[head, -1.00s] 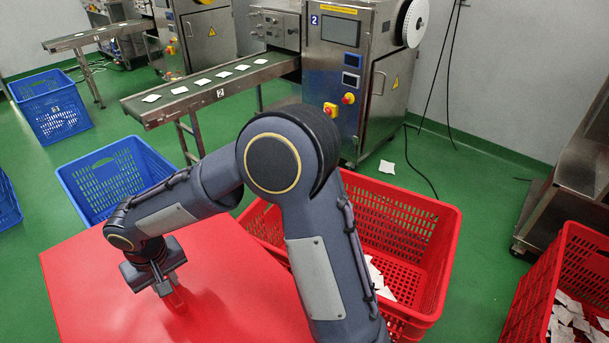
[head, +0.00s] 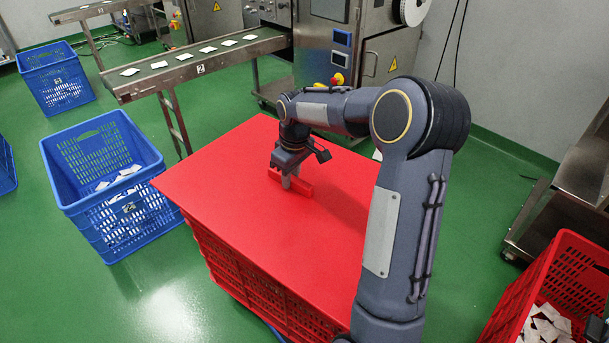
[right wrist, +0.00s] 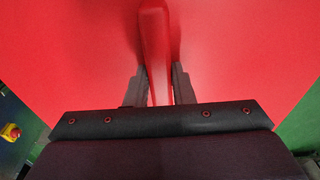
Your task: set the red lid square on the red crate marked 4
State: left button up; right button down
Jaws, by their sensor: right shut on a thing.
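The red lid (head: 225,185) is a broad flat panel with a raised red handle (right wrist: 155,40). My right gripper (head: 290,182) is shut on that handle, one finger on each side of it in the right wrist view (right wrist: 158,78). The lid lies over a red slatted crate (head: 245,275) and hides its opening. The lid's left corner sticks out past the crate wall. I cannot tell whether the lid touches the rim. No number shows on this crate. My left gripper is not in view.
A blue crate (head: 75,180) with white teabags stands left of the lid. Another blue crate (head: 55,85) is farther back. A conveyor (head: 190,65) and a steel machine (head: 365,50) stand behind. A red crate (head: 520,295) with teabags is at the lower right.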

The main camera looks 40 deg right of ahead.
aim_at(305, 170)
jog(key=d, duration=0.2)
jog(key=s+d, duration=0.1)
jog(key=shift+s+d+r, duration=0.1)
jog(key=shift+d+r, duration=0.05)
jog(key=shift+d, duration=0.25)
jog(key=shift+r, duration=0.1)
jog(key=shift+f+b, duration=1.6)
jog(key=shift+f, duration=1.4)
jog(key=shift+p, duration=0.65)
jog(key=shift+f+b, duration=1.2)
jog(key=shift+f, duration=0.9)
